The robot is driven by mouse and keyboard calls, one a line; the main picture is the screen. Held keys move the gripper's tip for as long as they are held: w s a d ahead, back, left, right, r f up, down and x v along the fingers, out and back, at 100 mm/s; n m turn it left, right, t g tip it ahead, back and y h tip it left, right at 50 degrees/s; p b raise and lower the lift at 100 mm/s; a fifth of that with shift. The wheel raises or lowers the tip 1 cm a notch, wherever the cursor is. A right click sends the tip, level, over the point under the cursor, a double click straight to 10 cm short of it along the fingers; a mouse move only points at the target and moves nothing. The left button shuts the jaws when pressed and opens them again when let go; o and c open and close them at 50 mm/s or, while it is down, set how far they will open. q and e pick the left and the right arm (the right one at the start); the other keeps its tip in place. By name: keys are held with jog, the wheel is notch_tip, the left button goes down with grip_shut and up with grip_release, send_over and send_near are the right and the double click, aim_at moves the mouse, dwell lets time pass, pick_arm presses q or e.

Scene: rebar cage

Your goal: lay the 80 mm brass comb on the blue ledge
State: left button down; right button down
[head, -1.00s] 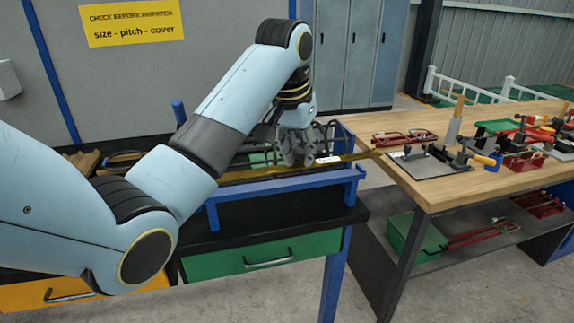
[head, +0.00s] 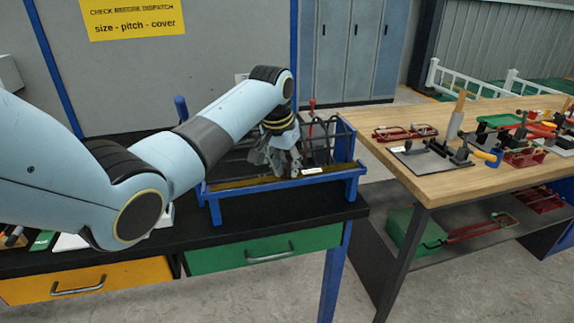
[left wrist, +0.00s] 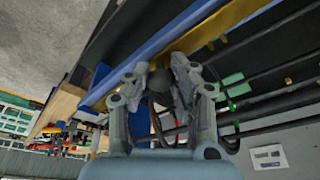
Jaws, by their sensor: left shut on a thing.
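The brass comb (head: 243,183) is a long yellow strip with a white label near its right part. It lies along the top of the blue ledge (head: 285,187), roughly parallel to it; I cannot tell whether it rests fully on it. My left gripper (head: 284,168) is shut on the comb and hides its middle. In the left wrist view the comb (left wrist: 222,27) runs beside the blue ledge (left wrist: 160,40), past the fingertips of my left gripper (left wrist: 155,82). My right gripper is not in view.
Dark rebar bars (head: 322,135) stand behind the ledge inside a blue frame. A black bench top (head: 275,218) lies in front, above a green drawer (head: 262,252). A wooden table (head: 430,180) with clamps and tools stands to the right.

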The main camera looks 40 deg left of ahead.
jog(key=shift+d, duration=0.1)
pick_arm(q)
jog(key=c, duration=1.1)
grip_release()
jog(key=shift+c, duration=0.2)
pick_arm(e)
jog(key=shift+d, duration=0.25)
pick_arm(q)
jog(key=v, duration=1.2)
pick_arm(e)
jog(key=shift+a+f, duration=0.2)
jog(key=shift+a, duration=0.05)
